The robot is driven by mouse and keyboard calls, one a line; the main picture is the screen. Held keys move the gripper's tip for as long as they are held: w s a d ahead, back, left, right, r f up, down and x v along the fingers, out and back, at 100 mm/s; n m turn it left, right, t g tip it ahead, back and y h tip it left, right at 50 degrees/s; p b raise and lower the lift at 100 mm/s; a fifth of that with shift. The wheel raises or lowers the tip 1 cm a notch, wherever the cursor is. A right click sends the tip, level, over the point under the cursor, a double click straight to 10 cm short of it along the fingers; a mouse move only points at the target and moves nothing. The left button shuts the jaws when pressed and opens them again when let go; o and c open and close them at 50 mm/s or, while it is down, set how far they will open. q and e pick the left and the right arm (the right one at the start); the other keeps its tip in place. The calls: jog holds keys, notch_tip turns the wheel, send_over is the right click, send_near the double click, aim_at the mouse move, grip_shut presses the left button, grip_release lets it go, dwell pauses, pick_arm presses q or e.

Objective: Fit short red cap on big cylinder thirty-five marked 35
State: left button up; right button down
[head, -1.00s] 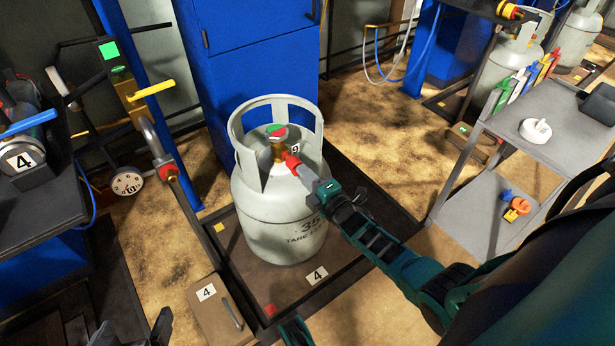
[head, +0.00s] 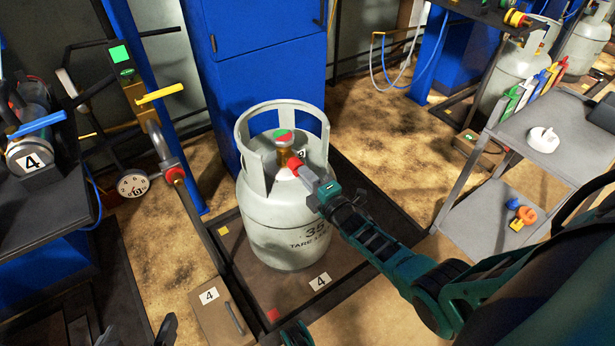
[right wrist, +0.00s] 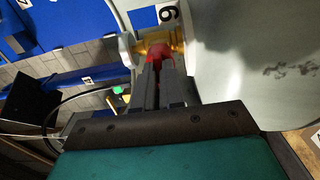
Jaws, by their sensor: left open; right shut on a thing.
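The big grey cylinder (head: 285,235) marked 35 stands upright on a dark square platform (head: 350,275). Its brass valve (head: 284,152), with a red and green top, sits inside the collar. My right gripper (head: 303,174) is shut on the short red cap (head: 295,165), at the side outlet of the valve. In the right wrist view the cap (right wrist: 161,56) is between the fingers, against the brass valve (right wrist: 160,40); I cannot tell how far it sits on the outlet. My left gripper (head: 145,334) is open and empty at the bottom edge, partly cut off.
A blue cabinet (head: 265,70) stands behind the cylinder. A post with a padlock-like hook and a dial (head: 132,184) is to the left. A grey shelf cart (head: 550,130) with small coloured parts is at the right. A box marked 4 (head: 212,305) lies in front.

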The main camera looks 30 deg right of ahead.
jog(key=m, duration=0.3)
jog(key=shift+m, duration=0.4)
jog(key=m, duration=0.3)
jog(key=m, duration=0.3)
jog(key=shift+w, duration=0.1)
dwell(0.3)
